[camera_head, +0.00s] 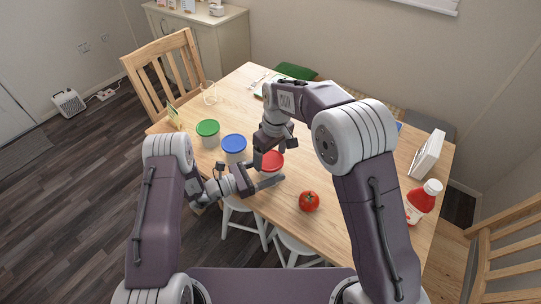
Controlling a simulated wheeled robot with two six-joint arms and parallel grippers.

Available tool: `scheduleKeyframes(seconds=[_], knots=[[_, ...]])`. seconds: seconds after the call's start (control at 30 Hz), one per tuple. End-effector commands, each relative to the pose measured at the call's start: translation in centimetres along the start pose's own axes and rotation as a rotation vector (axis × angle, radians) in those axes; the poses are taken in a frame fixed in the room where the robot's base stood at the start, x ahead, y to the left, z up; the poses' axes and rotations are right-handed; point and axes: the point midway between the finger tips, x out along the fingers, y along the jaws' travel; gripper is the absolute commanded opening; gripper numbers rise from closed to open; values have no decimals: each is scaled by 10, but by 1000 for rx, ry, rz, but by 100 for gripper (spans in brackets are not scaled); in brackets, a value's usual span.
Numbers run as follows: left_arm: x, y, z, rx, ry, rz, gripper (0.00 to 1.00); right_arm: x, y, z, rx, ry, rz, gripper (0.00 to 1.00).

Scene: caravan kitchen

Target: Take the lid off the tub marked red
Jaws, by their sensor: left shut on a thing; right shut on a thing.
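The tub with the red lid (271,160) stands near the front edge of the wooden table, its white body partly hidden by my grippers. My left gripper (266,175) comes in low from the left and is shut on the tub's body. My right gripper (273,150) reaches down from above and is shut on the red lid. The lid appears level on the tub; I cannot tell whether there is a gap under it. Any marking on the tub is hidden.
A blue-lidded tub (234,143) and a green-lidded tub (208,127) stand to the left. The table between tomato and bottle is partly hidden by my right arm.

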Motion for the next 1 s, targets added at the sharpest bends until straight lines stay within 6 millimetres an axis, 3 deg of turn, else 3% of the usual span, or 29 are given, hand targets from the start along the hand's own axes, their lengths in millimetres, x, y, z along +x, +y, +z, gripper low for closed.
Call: scheduleKeyframes(seconds=[0.3,0.53,0.57,0.63,1.0], knots=[[0,0,0,0,0,0,0,-37,0,-5,0,1,0,34],[0,0,0,0,0,0,0,-40,0,-5,0,0,0,34],[0,0,0,0,0,0,79,-40,0,-5,0,0,0,34],[0,0,0,0,0,0,98,-40,0,-5,0,0,0,34],[-3,0,0,0,0,1,99,-40,0,-5,0,0,0,34]])
